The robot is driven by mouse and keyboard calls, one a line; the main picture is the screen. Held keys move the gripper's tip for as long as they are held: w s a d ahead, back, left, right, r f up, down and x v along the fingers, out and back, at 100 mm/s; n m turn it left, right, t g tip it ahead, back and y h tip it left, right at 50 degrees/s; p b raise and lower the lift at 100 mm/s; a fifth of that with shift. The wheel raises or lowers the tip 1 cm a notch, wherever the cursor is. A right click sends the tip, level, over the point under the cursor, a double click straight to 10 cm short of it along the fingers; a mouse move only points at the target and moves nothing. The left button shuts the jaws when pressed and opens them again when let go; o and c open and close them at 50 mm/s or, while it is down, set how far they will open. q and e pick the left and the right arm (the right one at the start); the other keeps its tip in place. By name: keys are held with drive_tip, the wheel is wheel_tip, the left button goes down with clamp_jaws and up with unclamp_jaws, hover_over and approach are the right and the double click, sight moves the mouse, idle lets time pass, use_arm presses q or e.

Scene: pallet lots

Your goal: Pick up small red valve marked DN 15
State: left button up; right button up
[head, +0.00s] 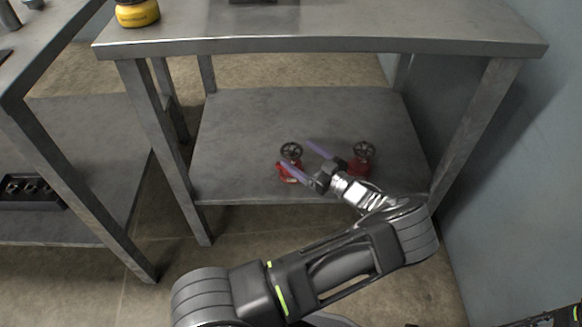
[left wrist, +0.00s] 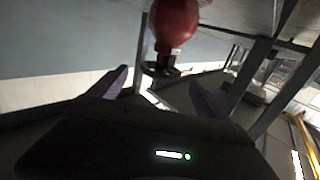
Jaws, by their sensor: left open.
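Two red valves with dark handwheels stand on the lower shelf: a left valve (head: 288,172) and a right valve (head: 360,167). No DN marking is readable on either. My left gripper (head: 296,153) is open, its purple fingers pointing toward the left valve, with its handwheel by the fingertips. The right valve stands behind the gripper's wrist and is partly hidden. In the left wrist view, a red valve (left wrist: 175,24) and its dark handwheel appear ahead, between the open fingers of my left gripper (left wrist: 158,76). I see no contact. My right gripper is not in view.
The lower shelf (head: 240,130) is otherwise bare. The metal table top (head: 330,28) lies above it, with legs at the corners. A yellow object (head: 137,13) sits on top. Another table with a dark tray (head: 28,192) is at left; a wall (head: 530,150) is at right.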

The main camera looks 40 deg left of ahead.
sight(291, 149)
use_arm(q)
drive_tip(key=a, duration=0.3)
drive_tip(key=a+b, duration=0.1)
drive_tip(key=shift+w+a+f, duration=0.2)
drive_tip(key=shift+w+a, duration=0.05)
drive_tip(key=shift+w, duration=0.1)
drive_tip(key=shift+c, duration=0.6)
clamp_jaws()
drive_tip(key=shift+r, duration=0.15)
idle(0.4)
